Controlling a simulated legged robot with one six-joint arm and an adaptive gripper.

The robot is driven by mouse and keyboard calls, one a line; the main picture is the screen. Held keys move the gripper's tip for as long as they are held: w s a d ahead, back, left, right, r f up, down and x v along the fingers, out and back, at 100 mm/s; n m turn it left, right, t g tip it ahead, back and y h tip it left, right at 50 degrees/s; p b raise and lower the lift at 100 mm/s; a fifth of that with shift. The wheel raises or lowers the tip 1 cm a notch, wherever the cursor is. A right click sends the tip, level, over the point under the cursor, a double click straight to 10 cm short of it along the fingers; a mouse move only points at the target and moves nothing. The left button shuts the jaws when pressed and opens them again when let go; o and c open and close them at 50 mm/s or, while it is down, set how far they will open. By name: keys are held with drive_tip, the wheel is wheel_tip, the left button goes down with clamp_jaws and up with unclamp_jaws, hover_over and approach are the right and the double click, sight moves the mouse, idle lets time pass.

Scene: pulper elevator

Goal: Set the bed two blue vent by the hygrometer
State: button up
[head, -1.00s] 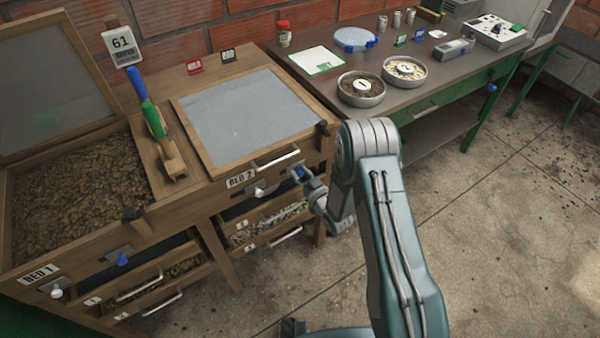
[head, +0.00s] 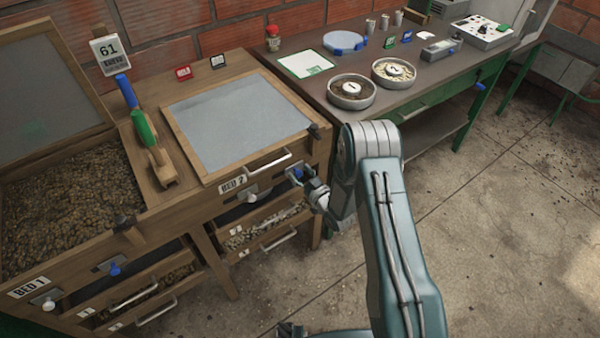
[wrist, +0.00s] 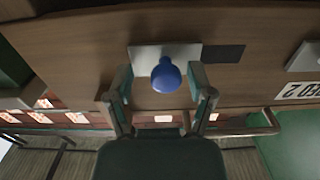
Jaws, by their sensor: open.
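The hygrometer (head: 108,52), a white tag reading 61, stands at the back of the beds in the head view. Bed two is marked by its BED 2 label (head: 233,184), which shows upside down in the wrist view (wrist: 300,90). The bed two blue vent knob (head: 296,172) is on its front, right of a white knob (head: 250,195). In the wrist view the blue knob (wrist: 166,76) sits over a pale plate (wrist: 143,58), with a dark patch (wrist: 222,54) to the right. My gripper (wrist: 163,92) is open, its fingers either side of the knob; contact is unclear.
Bed 1 (head: 35,280) has its own blue knob (head: 116,269) and a raised lid. Drawer handles (head: 270,163) project near my gripper. A bench (head: 425,100) with two dishes stands to the right. The concrete floor (head: 500,230) is clear at right.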

drive_tip(key=v, duration=1.1)
drive_tip(key=shift+s+d, duration=0.25)
drive_tip(key=w+d+r+g+h, duration=0.25)
drive_tip(key=w+r+h, duration=0.2)
drive_tip(key=r, duration=0.65)
drive_tip(key=s+d+r+m+g+h, duration=0.1)
drive_tip(key=s+d+r+h, duration=0.15)
drive_tip(key=r, duration=0.35)
drive_tip(key=s+d+r+m+h, duration=0.1)
drive_tip(key=d+r+m+h, duration=0.15)
drive_tip(key=r, duration=0.45)
drive_tip(key=s+r+m+g, duration=0.1)
drive_tip(key=s+r+g, duration=0.2)
drive_tip(key=s, duration=1)
drive_tip(key=s+r+m+g, duration=0.2)
drive_tip(key=s+r, duration=0.5)
drive_tip(key=s, duration=0.7)
drive_tip(key=shift+d+g, duration=0.25)
drive_tip(key=shift+g, duration=0.2)
